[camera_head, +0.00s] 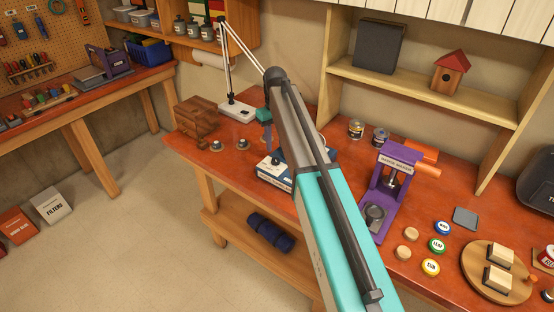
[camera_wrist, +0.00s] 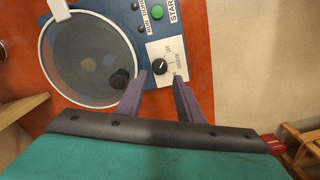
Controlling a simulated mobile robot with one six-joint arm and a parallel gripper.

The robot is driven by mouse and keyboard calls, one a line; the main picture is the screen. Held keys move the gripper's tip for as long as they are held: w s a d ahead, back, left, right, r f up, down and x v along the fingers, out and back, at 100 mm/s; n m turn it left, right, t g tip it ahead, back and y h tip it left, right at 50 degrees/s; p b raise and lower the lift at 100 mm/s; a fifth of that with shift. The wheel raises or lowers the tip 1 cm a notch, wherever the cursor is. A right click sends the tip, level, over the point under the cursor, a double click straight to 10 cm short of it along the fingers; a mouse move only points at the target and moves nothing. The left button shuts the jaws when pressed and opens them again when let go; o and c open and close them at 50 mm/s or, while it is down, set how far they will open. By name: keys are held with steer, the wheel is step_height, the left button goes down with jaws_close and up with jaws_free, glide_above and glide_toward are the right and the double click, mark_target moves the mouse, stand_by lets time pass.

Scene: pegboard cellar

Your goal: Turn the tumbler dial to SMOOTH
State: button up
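The tumbler (camera_wrist: 88,58) is a blue machine with a round clear lid, seen from above in the wrist view. In the head view the tumbler (camera_head: 270,174) stands on the red bench, partly hidden by my arm. Its dial (camera_wrist: 161,67) is a small black knob on a white plate with small labels. I read OFF at upper right; the other label and the pointer's setting are too small to tell. My gripper (camera_wrist: 160,78) is open, its two purple fingers apart, with tips on either side of and slightly below the dial. I cannot tell whether they touch it.
A green START button (camera_wrist: 157,13) and small lamps lie beside the dial plate. A dark lid knob (camera_wrist: 120,78) is close to the left finger. In the head view a purple press (camera_head: 392,190) stands right of the tumbler, and a desk lamp (camera_head: 238,108) stands behind it.

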mark_target(276, 159)
steer(key=shift+f+b, duration=1.45)
steer(key=shift+f, duration=2.05)
steer(key=shift+d, duration=0.1)
steer(key=c, duration=0.8)
